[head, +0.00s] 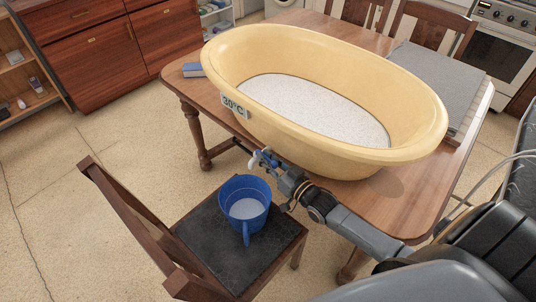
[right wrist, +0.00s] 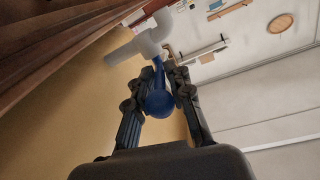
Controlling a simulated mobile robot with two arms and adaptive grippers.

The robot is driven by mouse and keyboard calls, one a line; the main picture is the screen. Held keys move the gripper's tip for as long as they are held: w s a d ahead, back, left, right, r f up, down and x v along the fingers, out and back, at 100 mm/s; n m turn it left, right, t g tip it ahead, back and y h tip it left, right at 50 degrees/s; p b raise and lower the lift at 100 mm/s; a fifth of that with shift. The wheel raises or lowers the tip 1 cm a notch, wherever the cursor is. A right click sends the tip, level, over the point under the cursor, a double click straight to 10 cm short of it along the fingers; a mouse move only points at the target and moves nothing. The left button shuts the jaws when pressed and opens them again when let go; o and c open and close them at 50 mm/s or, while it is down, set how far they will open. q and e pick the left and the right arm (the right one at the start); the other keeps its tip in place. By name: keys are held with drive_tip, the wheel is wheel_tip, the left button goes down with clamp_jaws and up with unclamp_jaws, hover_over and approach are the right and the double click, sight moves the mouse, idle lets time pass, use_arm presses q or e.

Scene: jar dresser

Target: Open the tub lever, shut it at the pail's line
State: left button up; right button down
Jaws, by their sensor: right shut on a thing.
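The cream-yellow tub (head: 300,55) stands on the wooden table, with a pale, speckled surface inside. Its grey tap (right wrist: 150,40) has a blue lever (right wrist: 160,102) with a round knob; the lever also shows in the head view (head: 268,157). My right gripper (right wrist: 163,88) is shut on the lever, a finger on each side of it; in the head view it is at the tub's near side (head: 281,172). The blue pail (head: 233,187) stands upright on the chair, below the tap. A pale round surface shows inside it; I cannot make out a line. My left gripper is not in view.
The dark chair (head: 205,235) stands close to the table (head: 190,110). A 30°C label (head: 233,105) is on the tub. A blue box (head: 193,70) lies at the table's left corner, a grey ridged board (head: 435,75) at the right. The floor at left is clear.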

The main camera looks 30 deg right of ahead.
drive_tip(key=shift+a+r+m+h+p, duration=0.1)
drive_tip(key=shift+a+m+h+p, duration=0.15)
drive_tip(key=shift+m+h+p, duration=0.6)
drive_tip(key=shift+a+m+h+p, duration=0.35)
drive_tip(key=shift+m+h, duration=0.2)
drive_tip(key=shift+h, duration=0.65)
drive_tip(key=shift+a+r+m+h+p, duration=0.1)
drive_tip(key=shift+a+m+h+p, duration=0.1)
drive_tip(key=shift+m+h+p, duration=0.65)
drive_tip(key=shift+f+h, duration=0.1)
drive_tip(key=shift+h, duration=0.3)
drive_tip(key=shift+b, duration=0.3)
drive_tip(key=c, duration=1.4)
unclamp_jaws()
drive_tip(key=shift+f, duration=0.1)
drive_tip(key=s+a, duration=0.1)
drive_tip(key=s, duration=1.1)
drive_tip(key=shift+a, duration=0.35)
